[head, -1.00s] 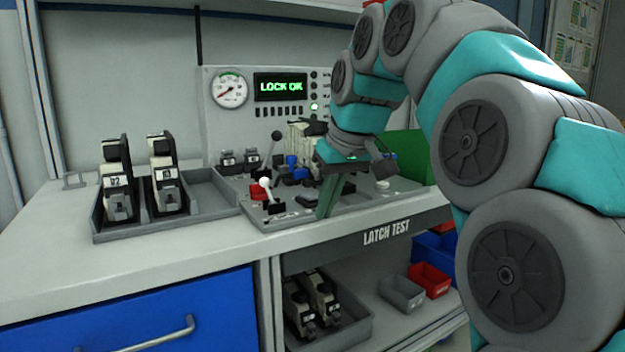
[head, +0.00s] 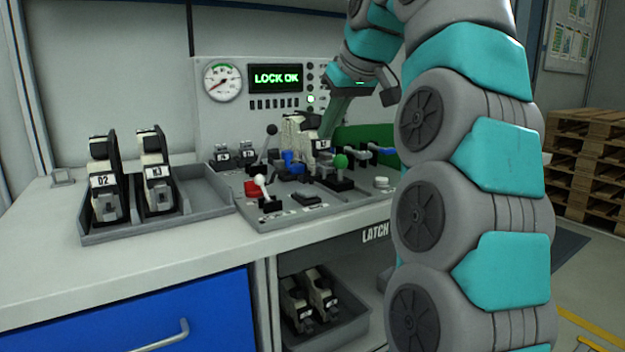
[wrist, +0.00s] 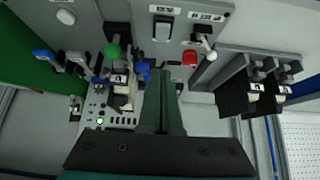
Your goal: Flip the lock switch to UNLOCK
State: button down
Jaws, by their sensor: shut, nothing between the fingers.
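The latch test panel (head: 340,208) lies on the bench. The display (head: 276,78) above it reads LOCK OK. A small rocker switch (head: 308,198) sits at the panel's front; it also shows at the top of the wrist view (wrist: 163,30). A white-knobbed lever (head: 261,184) is left of the rocker, and at its right in the wrist view (wrist: 203,42). Their labels are too small to read, so I cannot tell which is the lock switch. My gripper (head: 325,130) is shut and empty, above the panel's rear by a latch unit (head: 297,132); its green fingers show in the wrist view (wrist: 160,73).
A green-knobbed lever (head: 341,161), a black-knobbed lever (head: 271,130) and blue-handled clamps (head: 382,150) rise from the panel. A grey tray (head: 215,200) with two latch units stands at left. Open bench top (head: 130,250) lies in front of that tray.

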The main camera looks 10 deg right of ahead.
send_over(310, 192)
jog(key=f, duration=0.8)
jog(key=shift+s+f, duration=0.25)
jog(key=shift+s, duration=0.1)
jog(key=shift+s+d+f, duration=0.1)
jog(key=shift+s+f, duration=0.1)
jog(key=shift+f, duration=1.5)
jog(key=shift+s+f, duration=0.1)
jog(key=shift+f, duration=0.05)
jog(key=shift+s+d+f+t+b, duration=0.15)
jog(key=shift+f+t+b, duration=0.35)
jog(key=shift+b, duration=0.65)
jog(key=shift+r, duration=0.3)
jog(key=shift+p, duration=0.3)
